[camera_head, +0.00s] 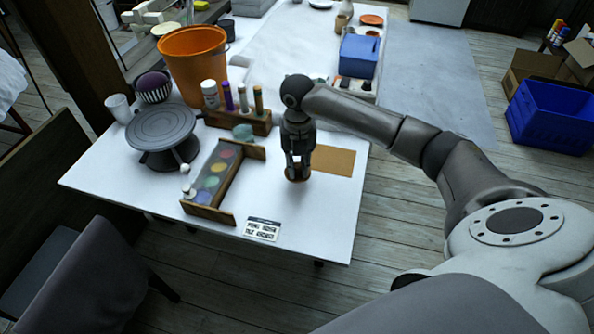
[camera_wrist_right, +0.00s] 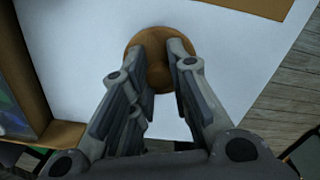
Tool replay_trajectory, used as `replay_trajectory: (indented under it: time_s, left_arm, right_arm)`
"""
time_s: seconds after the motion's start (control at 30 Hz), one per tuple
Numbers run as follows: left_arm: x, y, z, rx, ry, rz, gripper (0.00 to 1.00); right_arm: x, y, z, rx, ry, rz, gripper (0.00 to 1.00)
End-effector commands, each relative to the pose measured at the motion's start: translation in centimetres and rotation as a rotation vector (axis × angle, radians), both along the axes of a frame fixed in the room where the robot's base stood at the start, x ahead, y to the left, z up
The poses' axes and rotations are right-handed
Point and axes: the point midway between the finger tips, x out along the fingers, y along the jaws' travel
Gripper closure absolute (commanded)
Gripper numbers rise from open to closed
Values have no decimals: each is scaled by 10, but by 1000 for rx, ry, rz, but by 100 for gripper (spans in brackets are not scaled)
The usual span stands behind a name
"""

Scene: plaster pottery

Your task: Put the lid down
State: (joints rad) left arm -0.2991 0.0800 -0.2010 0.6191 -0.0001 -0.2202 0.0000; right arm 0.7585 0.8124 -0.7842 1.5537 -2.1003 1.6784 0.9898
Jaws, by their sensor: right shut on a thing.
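The lid is a round brown wooden disc (camera_wrist_right: 148,40) with a knob in its middle. In the head view the lid (camera_head: 297,178) is low over the white table, beside the left edge of a tan board. My right gripper (camera_head: 298,163) points down and is shut on the lid's knob. In the wrist view the fingers of my right gripper (camera_wrist_right: 166,72) stand on both sides of the knob and hide part of the disc. I cannot tell whether the lid touches the table. My left gripper is not in view.
The tan board (camera_head: 333,160) lies flat right of the lid. A wooden paint rack (camera_head: 212,182), a tool holder (camera_head: 240,119), a dark turntable (camera_head: 160,128) and an orange bucket (camera_head: 195,60) stand to the left. A printed card (camera_head: 262,229) lies near the front edge. White table (camera_head: 300,215) is bare around the lid.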

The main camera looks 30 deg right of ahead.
Motion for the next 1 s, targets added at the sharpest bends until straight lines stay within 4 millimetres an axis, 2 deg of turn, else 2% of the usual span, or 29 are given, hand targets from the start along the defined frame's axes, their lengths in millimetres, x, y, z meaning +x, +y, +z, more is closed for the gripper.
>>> replay_trajectory:
  time_s: [0.13, 0.3, 0.67, 0.7, 0.8, 0.87, 1.0]
  left_arm:
    - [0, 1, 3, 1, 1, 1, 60]
    - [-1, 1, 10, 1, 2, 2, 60]
    - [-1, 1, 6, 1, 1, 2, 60]
    - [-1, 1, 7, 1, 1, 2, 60]
    - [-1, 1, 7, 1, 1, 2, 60]
    - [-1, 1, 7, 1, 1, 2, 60]
    - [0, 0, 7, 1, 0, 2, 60]
  right_arm:
    - [5, 0, -10, 1, 3, 0, 100]
    - [4, 0, -34, 1, 3, 0, 100]
    - [4, -1, -41, 0, 0, 0, 100]
    - [4, -1, -40, 0, 0, 0, 79]
    - [4, -1, -39, 0, 1, 0, 66]
    - [4, -1, -40, 0, 1, 0, 61]
    - [4, -1, -40, 0, 1, 0, 61]
